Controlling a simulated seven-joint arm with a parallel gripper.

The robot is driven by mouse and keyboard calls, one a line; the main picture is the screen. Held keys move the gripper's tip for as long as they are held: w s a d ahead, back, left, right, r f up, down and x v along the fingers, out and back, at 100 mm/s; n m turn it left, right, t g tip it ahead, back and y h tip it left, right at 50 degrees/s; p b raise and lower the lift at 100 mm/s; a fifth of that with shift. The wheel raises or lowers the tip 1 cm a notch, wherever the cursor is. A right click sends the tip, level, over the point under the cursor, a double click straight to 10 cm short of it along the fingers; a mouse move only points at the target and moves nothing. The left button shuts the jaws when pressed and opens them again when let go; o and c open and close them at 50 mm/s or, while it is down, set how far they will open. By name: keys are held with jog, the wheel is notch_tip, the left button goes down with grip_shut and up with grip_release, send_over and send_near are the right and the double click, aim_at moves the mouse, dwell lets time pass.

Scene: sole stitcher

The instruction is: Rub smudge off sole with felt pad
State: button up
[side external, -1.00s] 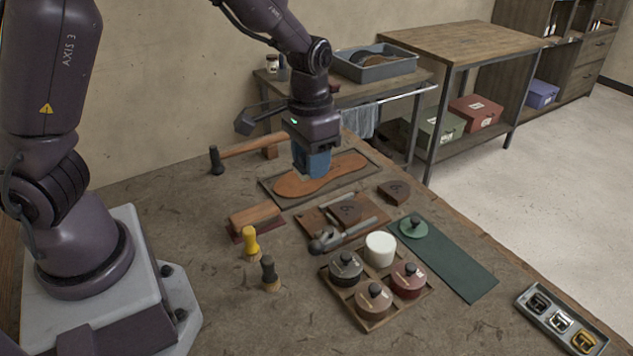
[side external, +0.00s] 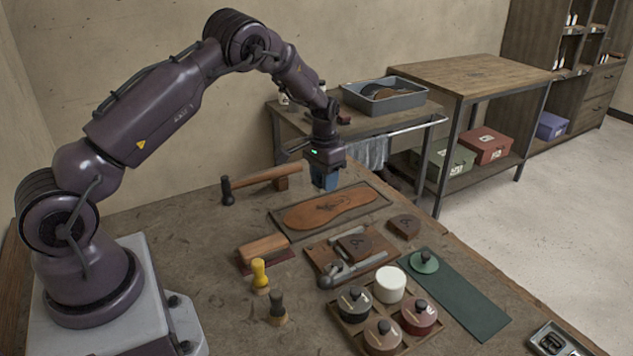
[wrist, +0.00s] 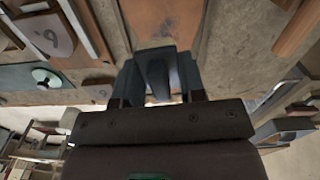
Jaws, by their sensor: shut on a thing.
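The brown leather sole (side external: 308,216) lies flat on a dark rectangular board (side external: 370,205) on the bench. A dark smudge (side external: 330,205) shows near its middle. My gripper (side external: 325,183) is shut on a blue block (side external: 326,179), which looks like the felt pad. It is beyond the sole's far edge in the side view and apart from the smudge. In the wrist view, part of the sole (wrist: 163,20) shows beyond the fingers, and a dark piece (wrist: 157,75) sits between them. The pad's underside is hidden.
A hammer (side external: 258,180) lies left of my gripper. A wooden brush (side external: 262,250), heel pieces (side external: 404,226), a tray of jars (side external: 352,335) and a green strip (side external: 465,305) with a knobbed green disc (side external: 424,262) lie nearer. A side table (side external: 420,110) stands behind.

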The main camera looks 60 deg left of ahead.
send_near(340, 203)
jog(key=shift+s+a+m, duration=0.15)
jog(key=shift+s+m, duration=0.25)
jog(key=shift+s, duration=0.05)
jog(key=shift+w+f, duration=0.15)
jog(key=shift+f, duration=1.6)
jog(key=shift+w+f, duration=0.1)
jog(key=shift+f, duration=1.65)
jog(key=shift+s+f, duration=0.15)
jog(key=shift+s, duration=0.55)
jog(key=shift+c, duration=0.3)
jog(key=shift+s, duration=3.75)
jog(key=shift+w, duration=4.55)
jog(key=shift+s, duration=4.55)
jog(key=shift+w, duration=4.55)
notch_tip(340, 203, up, 8)
